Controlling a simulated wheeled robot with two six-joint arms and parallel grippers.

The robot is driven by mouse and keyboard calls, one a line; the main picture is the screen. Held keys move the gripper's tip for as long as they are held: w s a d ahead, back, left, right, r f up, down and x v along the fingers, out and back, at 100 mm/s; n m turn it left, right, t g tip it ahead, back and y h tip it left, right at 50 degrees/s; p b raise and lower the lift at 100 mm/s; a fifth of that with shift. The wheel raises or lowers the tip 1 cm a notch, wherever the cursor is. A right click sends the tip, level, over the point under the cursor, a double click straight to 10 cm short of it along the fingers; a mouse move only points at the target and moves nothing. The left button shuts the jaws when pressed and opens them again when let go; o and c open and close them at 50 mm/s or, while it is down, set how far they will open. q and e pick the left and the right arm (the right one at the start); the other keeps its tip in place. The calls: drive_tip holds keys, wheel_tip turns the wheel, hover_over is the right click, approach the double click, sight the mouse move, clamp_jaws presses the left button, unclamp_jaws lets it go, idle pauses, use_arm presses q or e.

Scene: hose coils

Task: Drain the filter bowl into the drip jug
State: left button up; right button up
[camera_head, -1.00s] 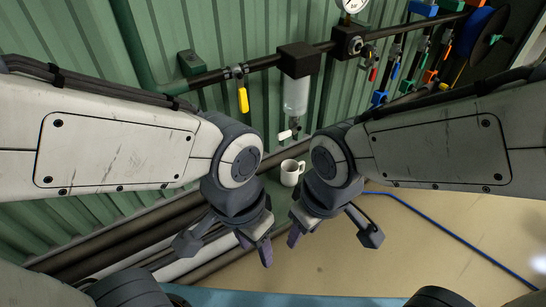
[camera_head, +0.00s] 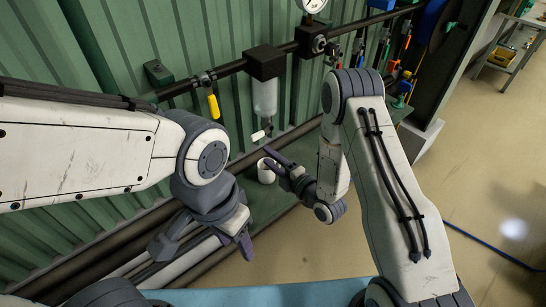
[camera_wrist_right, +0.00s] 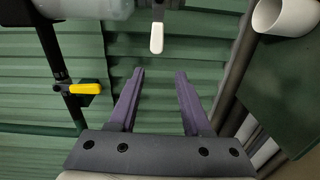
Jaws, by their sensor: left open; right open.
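The clear filter bowl (camera_head: 264,97) hangs under a black block on the pipe. Below it is a drain valve with a white lever (camera_head: 259,135). The lever also shows in the right wrist view (camera_wrist_right: 156,38), just beyond my fingertips. The white drip jug (camera_head: 266,172) stands on a green ledge below the bowl, partly hidden by my right gripper. It shows at the top right of the right wrist view (camera_wrist_right: 288,15). My right gripper (camera_wrist_right: 159,73) is open and empty, pointing at the lever without touching it. My left gripper (camera_head: 203,246) is open and empty, low at the left.
A yellow-handled valve (camera_head: 213,104) sits on the pipe left of the bowl. A gauge (camera_head: 313,5) and several coloured-handled hoses (camera_head: 404,85) are to the right. Thick pipes (camera_head: 130,262) run along the wall's foot. A blue hose (camera_head: 490,245) lies on the open floor.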

sight(263, 133)
drive_tip(key=x, duration=0.8)
drive_tip(key=shift+w+r+t, duration=0.25)
drive_tip(key=shift+r+t, duration=0.05)
drive_tip(key=shift+t, duration=0.1)
idle(0.5)
drive_tip(key=shift+d, duration=0.1)
